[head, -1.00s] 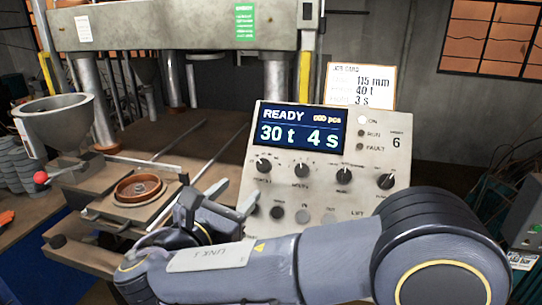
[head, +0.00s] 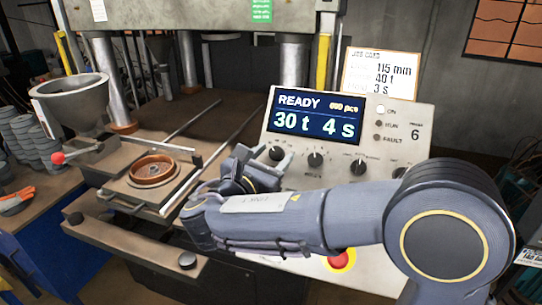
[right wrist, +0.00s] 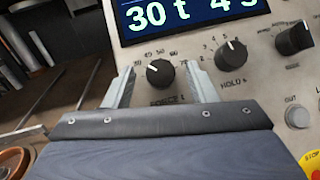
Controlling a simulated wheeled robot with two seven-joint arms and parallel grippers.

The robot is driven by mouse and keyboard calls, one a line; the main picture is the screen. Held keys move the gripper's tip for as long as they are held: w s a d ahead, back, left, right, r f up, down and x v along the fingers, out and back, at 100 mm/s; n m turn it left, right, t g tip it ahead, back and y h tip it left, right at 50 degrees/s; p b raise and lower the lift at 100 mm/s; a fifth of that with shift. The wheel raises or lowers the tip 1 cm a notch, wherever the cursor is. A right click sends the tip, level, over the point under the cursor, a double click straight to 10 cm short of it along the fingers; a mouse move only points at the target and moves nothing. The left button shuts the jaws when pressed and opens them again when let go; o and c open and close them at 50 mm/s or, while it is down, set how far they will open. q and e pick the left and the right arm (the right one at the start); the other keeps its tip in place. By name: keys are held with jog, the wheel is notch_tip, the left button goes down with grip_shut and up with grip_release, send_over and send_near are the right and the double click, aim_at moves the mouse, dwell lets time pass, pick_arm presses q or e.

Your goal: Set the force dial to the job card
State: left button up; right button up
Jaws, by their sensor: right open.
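The force dial (right wrist: 160,73) is a black knob with a white pointer line tilted to the upper left in the right wrist view. In the head view it is the leftmost knob (head: 277,154) under the display. The display (head: 315,114) reads READY, 30 t, 4 s. The job card (head: 382,74) behind the panel reads 115 mm, 40 t, 3 s. My right gripper (right wrist: 161,76) is open, with one finger on each side of the force dial; I cannot tell whether they touch it. In the head view my right gripper (head: 248,168) is at the panel's left edge. My left gripper is not in view.
The hold dial (right wrist: 231,52) sits just right of the force dial. A round out button (right wrist: 297,116) and a red stop button (head: 341,260) are lower on the panel. A press plate with a brown ring mould (head: 153,170) and a grey hopper (head: 72,100) stand left.

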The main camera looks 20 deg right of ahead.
jog(key=shift+c, duration=0.3)
jog(key=c, duration=0.9)
jog(key=shift+m, duration=0.3)
jog(key=m+g, duration=0.1)
jog(key=m+g+h, duration=0.1)
jog(key=m, duration=0.1)
jog(key=shift+w+a+g, duration=0.15)
jog(key=shift+a+g, duration=0.05)
jog(key=shift+g, duration=0.1)
jog(key=shift+w+r+m+g+h+p, duration=0.1)
jog(key=shift+m+g+h+p, duration=0.2)
jog(key=shift+m+g, duration=0.5)
jog(key=shift+r+m+g+h+p, duration=0.1)
jog(key=shift+m+g+h+p, duration=0.2)
jog(key=shift+m, duration=0.9)
jog(key=shift+f+g, duration=0.1)
jog(key=shift+g, duration=0.2)
jog(key=o, duration=1)
jog(key=shift+c, duration=0.2)
